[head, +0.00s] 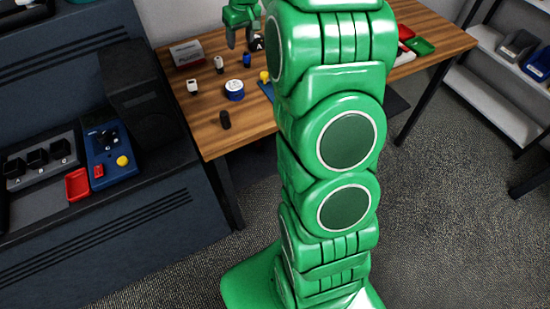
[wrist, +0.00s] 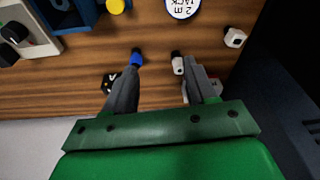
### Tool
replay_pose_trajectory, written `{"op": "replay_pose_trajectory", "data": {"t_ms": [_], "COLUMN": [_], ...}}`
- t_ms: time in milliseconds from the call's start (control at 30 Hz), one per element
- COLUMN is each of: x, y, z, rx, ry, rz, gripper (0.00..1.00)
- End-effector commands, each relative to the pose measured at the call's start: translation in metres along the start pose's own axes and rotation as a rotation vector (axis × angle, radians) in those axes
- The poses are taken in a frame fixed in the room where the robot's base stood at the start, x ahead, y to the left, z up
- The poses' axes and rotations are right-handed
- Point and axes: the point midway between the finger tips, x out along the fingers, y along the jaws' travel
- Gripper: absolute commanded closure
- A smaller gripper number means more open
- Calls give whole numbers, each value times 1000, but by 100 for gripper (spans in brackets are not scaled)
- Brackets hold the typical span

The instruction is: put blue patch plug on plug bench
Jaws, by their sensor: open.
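The blue patch plug (head: 247,60) stands on the wooden table, below and slightly right of my gripper (head: 240,36) in the head view. In the wrist view the blue plug (wrist: 136,58) shows just beyond the left fingertip. My gripper (wrist: 162,66) is open, with nothing between its fingers. A white plug with a dark end (wrist: 178,64) shows near the right fingertip. I cannot tell for sure which thing is the plug bench. A blue holder (wrist: 72,16) and a pale tray with black parts (wrist: 42,44) are at the wrist view's upper left.
The table also bears a blue reel with a white label (head: 234,90), a black plug (head: 225,120), a white plug (head: 193,87), a yellow plug (head: 264,76) and a box (head: 187,53). A dark bench with a blue panel (head: 112,165) stands left. My arm hides the table's middle.

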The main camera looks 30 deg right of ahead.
Motion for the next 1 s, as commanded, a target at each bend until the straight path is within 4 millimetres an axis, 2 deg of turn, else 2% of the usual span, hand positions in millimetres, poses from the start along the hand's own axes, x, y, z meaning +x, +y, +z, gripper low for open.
{"op": "replay_pose_trajectory", "data": {"t_ms": [100,267,500,667,1000], "x": [-21,-45,-75,-93,-122], "y": [-26,-55,-95,-118,-158], "z": [23,56,115,155,250], "rx": [1,9,21,32,58], "ry": [-24,-58,-121,-157,-241], "rz": [-9,-17,-25,-24,-13], "gripper": [44,44,44,44,44]}}
